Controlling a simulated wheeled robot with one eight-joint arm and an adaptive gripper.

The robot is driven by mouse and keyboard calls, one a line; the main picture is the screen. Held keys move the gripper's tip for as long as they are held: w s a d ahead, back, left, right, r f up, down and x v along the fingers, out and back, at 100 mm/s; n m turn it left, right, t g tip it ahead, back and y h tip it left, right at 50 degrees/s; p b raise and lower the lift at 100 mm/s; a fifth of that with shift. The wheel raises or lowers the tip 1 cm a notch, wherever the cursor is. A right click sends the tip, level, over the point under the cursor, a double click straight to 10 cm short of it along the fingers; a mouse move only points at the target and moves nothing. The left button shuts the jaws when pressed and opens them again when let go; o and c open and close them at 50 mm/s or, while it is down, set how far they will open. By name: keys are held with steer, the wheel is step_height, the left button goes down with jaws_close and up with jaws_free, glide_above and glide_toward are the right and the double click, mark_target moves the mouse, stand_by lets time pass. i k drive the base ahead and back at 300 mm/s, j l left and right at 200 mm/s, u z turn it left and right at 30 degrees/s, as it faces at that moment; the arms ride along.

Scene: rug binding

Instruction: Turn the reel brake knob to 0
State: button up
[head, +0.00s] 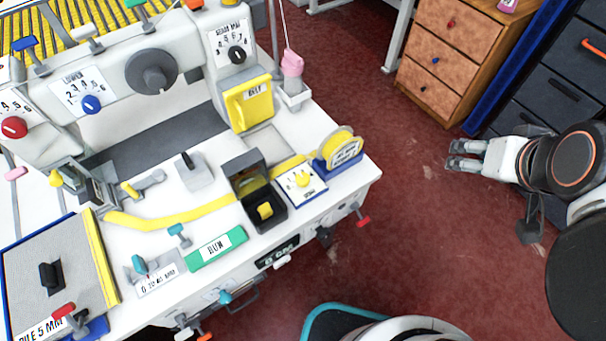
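The likely reel brake knob is a small yellow knob (305,179) on a white dial plate (297,192) at the right end of the white machine bed. It sits beside the yellow tape reel (340,141) in its blue holder. The dial marks are too small to read, so I cannot tell the knob's setting. My gripper (456,155) is at the right, over the red floor, well clear of the bed and the knob. Its two fingertips appear apart with nothing between them.
A dark open box (247,172) stands left of the dial plate, with yellow tape (170,220) running left from it. Wooden drawers (445,50) and dark drawers (553,80) stand at the back right. Open floor lies between bed and gripper.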

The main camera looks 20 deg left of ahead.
mark_target(302, 179)
steer(key=u, duration=0.4)
steer(key=j+u, duration=0.15)
steer(key=u, duration=0.65)
steer(key=j+u, duration=0.15)
steer(key=u, duration=0.25)
